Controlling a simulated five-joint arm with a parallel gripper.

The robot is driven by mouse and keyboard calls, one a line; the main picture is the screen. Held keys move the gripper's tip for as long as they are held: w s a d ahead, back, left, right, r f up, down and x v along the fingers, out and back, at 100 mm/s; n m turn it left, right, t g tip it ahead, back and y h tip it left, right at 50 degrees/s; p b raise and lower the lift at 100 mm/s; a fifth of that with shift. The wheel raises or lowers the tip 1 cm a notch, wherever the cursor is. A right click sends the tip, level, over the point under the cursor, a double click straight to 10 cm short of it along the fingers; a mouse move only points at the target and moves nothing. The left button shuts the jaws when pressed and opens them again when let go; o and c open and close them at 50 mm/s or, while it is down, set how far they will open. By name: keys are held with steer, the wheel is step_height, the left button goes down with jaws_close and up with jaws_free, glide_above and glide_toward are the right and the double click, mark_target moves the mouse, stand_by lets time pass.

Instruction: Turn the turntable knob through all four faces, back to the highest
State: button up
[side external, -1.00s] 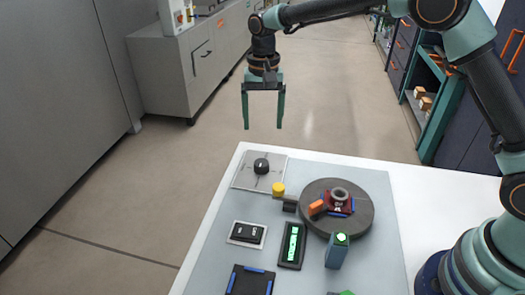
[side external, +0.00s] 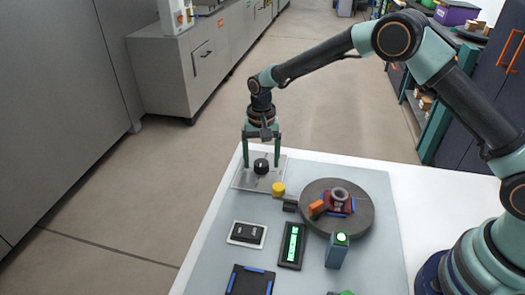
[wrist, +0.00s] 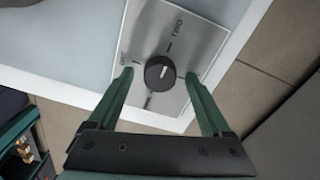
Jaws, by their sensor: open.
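The black round knob (side external: 261,166) sits on a light grey square plate (side external: 246,180) at the far left corner of the table. In the wrist view the knob (wrist: 159,73) shows a white pointer line, with tick marks and small lettering around it on the plate (wrist: 185,40). My gripper (side external: 262,166) is open above the plate, its fingers to either side of the knob. In the wrist view the fingertips (wrist: 158,78) stand apart from the knob, left and right. The round dark turntable (side external: 366,213) carries a grey ring (side external: 340,193), an orange block (side external: 317,208) and red and blue parts.
A yellow cylinder (side external: 278,189) and a small dark block (side external: 290,203) stand close to the plate. A switch box (side external: 247,234), a green-lit display (side external: 291,245), a blue-grey post with a green top (side external: 337,252) and a dark tray (side external: 250,281) lie nearer.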

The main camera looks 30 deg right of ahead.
steer(key=shift+f, duration=0.1)
jaws_close()
steer(key=shift+n, duration=0.4)
steer(key=n, duration=1.3)
steer(key=shift+n, duration=2)
